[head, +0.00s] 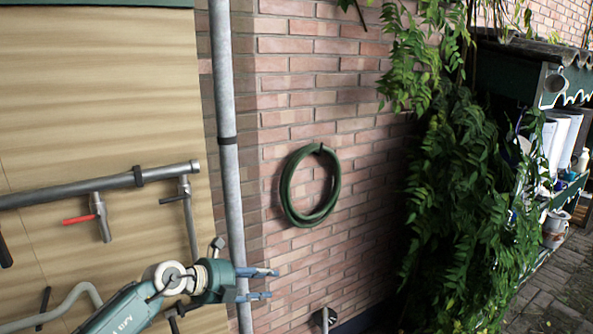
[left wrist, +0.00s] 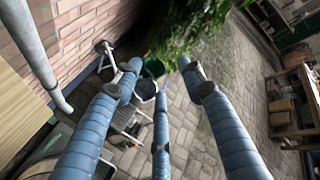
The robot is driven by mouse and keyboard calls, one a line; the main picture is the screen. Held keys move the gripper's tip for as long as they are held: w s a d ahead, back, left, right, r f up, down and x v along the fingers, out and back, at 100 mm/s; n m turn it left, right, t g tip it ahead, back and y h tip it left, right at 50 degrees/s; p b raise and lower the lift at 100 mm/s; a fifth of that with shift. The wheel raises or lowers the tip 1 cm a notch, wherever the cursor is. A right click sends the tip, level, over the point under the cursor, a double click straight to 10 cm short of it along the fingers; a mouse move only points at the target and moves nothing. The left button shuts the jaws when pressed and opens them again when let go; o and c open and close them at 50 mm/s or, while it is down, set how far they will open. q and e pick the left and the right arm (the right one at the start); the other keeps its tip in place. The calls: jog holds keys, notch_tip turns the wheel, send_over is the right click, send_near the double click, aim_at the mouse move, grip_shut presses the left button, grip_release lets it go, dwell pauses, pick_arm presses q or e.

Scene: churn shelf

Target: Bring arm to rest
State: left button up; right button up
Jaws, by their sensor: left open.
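My left gripper (head: 262,283) is at the bottom of the head view, reaching in from the lower left. Its blue fingers point right, in front of the brick wall (head: 300,75). In the left wrist view its fingers (left wrist: 160,85) are spread apart with nothing between them. The gripper is open and empty. My right gripper shows in neither view.
A grey vertical pipe (head: 226,130) stands close to my left arm. A horizontal pipe with a red-handled tap (head: 80,219) runs along the wooden panel. A coiled green hose (head: 290,190) hangs on the bricks. Leafy plants (head: 465,200) and a shelf (head: 510,75) are right.

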pick_arm(q)
jog(key=s+d+r+n+t+h, duration=0.3)
jog(key=s+d+r+n+t, duration=0.25)
jog(key=r+n+t, duration=0.35)
jog(key=s+a+n+t+y, duration=0.2)
jog(key=a+n+t+y, duration=0.1)
jog(key=a+n+y, duration=0.6)
jog(key=s+a+f+n+g+y, duration=0.55)
jog(key=s+a+f+n, duration=0.4)
jog(key=f, duration=0.45)
jog(key=s+d+f+n+g+h, duration=0.1)
jog(key=s+f+g, duration=0.3)
jog(key=s, duration=0.6)
jog(key=s+f+n+g+h, duration=0.1)
jog(key=s+f+g, duration=0.25)
jog(key=s, duration=0.65)
jog(key=s+d+f+n+g+h, duration=0.1)
jog(key=s+f+g, duration=0.3)
jog(key=s, duration=0.5)
notch_tip(320, 180, down, 33)
jog(key=s+b, duration=0.2)
jog(key=b, duration=0.3)
jog(key=s+a+f+g+b, duration=0.1)
jog(key=s+a+f+b, duration=0.2)
jog(key=s+f, duration=1.4)
notch_tip(320, 180, down, 2)
jog(key=shift+a+f+g, duration=0.1)
jog(key=shift+a+g, duration=0.1)
jog(key=shift+g, duration=0.2)
